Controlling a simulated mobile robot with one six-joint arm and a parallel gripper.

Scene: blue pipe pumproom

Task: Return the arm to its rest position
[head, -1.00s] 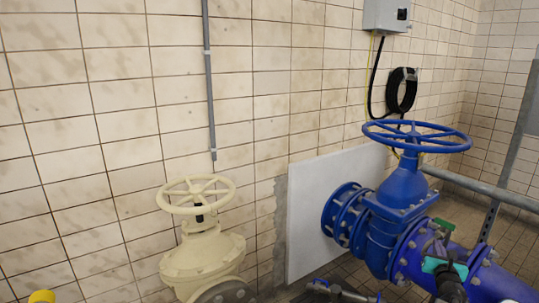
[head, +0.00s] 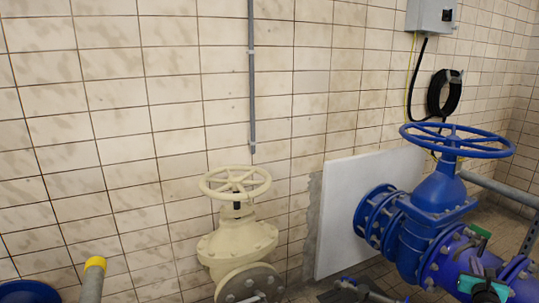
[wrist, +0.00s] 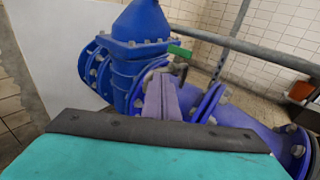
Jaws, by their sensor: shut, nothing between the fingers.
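In the wrist view my gripper (wrist: 160,130) fills the bottom of the picture as a broad teal part with a dark edge strip. It is shut, and I see nothing held. Beyond it stands the blue gate valve (wrist: 140,60) on its pipe.
The head view shows the blue valve's handwheel (head: 455,140) at right and a cream valve (head: 237,240) by the tiled wall. A white panel (head: 345,215) leans behind. A yellow-capped grey post (head: 94,264) is at lower left. A rail (wrist: 265,55) crosses the wrist view.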

